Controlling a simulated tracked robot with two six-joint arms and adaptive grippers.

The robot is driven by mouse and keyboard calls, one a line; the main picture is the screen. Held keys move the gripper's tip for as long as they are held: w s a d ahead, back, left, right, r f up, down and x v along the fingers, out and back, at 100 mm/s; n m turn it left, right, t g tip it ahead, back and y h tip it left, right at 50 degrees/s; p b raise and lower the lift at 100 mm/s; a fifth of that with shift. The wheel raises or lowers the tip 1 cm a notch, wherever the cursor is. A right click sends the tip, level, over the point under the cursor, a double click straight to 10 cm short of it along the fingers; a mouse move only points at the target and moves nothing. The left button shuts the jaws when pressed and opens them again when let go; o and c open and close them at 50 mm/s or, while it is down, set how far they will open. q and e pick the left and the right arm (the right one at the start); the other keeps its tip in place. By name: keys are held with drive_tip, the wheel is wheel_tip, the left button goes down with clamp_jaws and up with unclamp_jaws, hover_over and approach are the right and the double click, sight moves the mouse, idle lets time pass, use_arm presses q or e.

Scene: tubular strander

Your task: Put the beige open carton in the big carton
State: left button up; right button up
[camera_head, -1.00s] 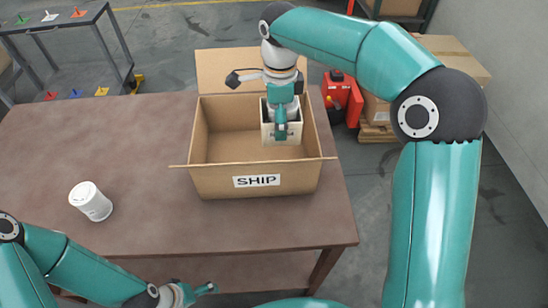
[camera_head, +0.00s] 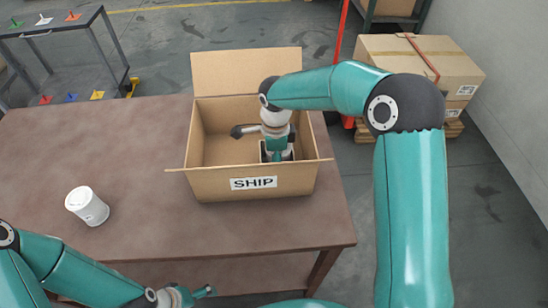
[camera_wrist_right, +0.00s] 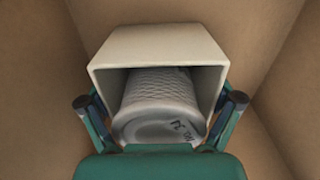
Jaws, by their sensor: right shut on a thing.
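The big carton (camera_head: 210,184) stands open on the table, with a "SHIP" label on its front and its back flap raised. My right gripper (camera_head: 277,155) reaches down inside its right part. It is shut on the beige open carton (camera_wrist_right: 158,45), whose open side faces the right wrist camera. A white ribbed cup-like thing (camera_wrist_right: 160,100) marked with dark characters lies inside the beige carton. In the head view the beige carton is mostly hidden by the gripper and the big carton's front wall. I cannot tell whether it touches the bottom. My left gripper (camera_head: 207,291) is at the table's front edge, its fingers unclear.
A grey shelf (camera_head: 70,35) with coloured pieces is at the back left. Stacked cartons (camera_head: 420,70) stand on a pallet beyond the table at the right.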

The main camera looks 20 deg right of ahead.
drive_tip(key=o, duration=0.8)
wheel_tip(320, 180, up, 12)
drive_tip(key=shift+r, duration=0.1)
drive_tip(key=shift+r, duration=0.1)
idle(0.6)
